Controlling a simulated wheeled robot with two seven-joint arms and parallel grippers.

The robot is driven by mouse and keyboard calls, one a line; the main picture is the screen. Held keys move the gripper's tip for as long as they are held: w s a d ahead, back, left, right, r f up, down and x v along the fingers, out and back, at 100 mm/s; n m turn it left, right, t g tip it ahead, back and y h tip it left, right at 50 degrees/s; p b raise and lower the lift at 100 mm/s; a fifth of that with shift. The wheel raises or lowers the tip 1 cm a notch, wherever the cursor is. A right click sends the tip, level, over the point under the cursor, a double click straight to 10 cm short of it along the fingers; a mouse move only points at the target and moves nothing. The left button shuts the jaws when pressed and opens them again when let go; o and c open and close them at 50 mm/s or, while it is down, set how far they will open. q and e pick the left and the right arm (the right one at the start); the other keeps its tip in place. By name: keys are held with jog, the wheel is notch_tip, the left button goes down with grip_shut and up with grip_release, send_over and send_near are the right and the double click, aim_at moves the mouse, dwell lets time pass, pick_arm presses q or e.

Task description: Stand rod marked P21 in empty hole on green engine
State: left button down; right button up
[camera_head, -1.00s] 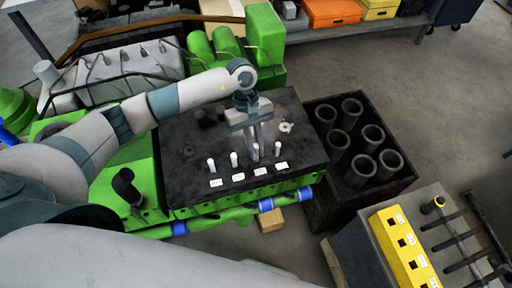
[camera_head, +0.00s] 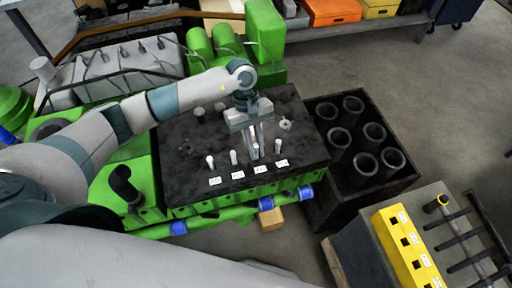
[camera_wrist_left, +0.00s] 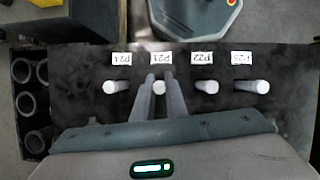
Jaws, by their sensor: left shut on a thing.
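The green engine (camera_head: 150,180) carries a dark top plate (camera_head: 180,185). A row of pale rods stands upright along its front edge, each by a white label: a left rod (camera_head: 210,161), a second rod (camera_head: 234,157), a third rod (camera_head: 255,150) and a right rod (camera_head: 278,147). My left gripper (camera_head: 256,153) points down and is shut on the third rod, upright at its place in the row. In the left wrist view the fingers (camera_wrist_left: 157,92) flank that rod (camera_wrist_left: 158,87). The label behind it (camera_wrist_left: 161,57) seems to read P21, but is small. My right gripper is out of view.
A black crate (camera_head: 318,215) with several dark cylinder liners stands right of the engine. A yellow block (camera_head: 400,238) with square holes and labels sits on a grey bench at the lower right, beside dark bars. A wooden block (camera_head: 271,220) lies below the engine's front.

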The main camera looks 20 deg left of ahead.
pick_arm(q)
jog(key=shift+f, duration=0.2)
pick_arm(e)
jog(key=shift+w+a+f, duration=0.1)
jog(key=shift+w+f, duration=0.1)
pick_arm(q)
jog(key=c, duration=1.7)
grip_release()
jog(key=shift+w+r, duration=0.1)
jog(key=shift+r, duration=0.05)
